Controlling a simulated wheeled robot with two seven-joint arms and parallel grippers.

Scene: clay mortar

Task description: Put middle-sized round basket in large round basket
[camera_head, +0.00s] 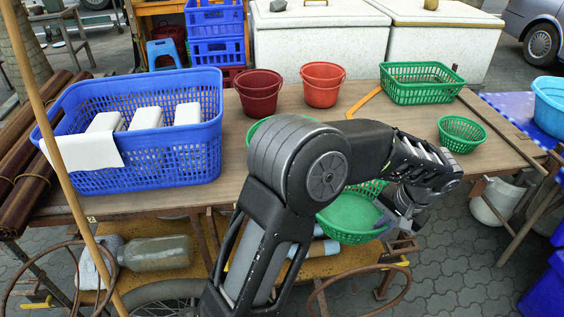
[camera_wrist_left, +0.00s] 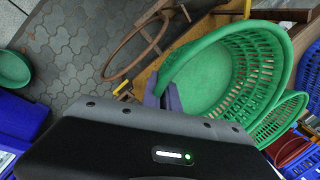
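My left gripper (camera_head: 398,226) is at the right rim of a green round basket (camera_head: 346,222), which looks middle-sized. It holds this basket tilted in front of the table's near edge. In the left wrist view the purplish fingers (camera_wrist_left: 168,97) appear closed on the rim of the basket (camera_wrist_left: 215,75). Another green round basket, apparently the large one (camera_head: 257,128), stands on the table mostly hidden behind my left arm; it also seems to show in the left wrist view (camera_wrist_left: 280,120). A smaller green round basket (camera_head: 461,136) stands at the table's right. My right gripper is out of view.
A blue rectangular basket (camera_head: 150,165) with white containers fills the table's left. A dark red bucket (camera_head: 258,92), an orange-red bucket (camera_head: 322,86) and a green rectangular basket (camera_head: 421,84) stand along the back. The wooden table (camera_head: 405,120) has bare space at centre right.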

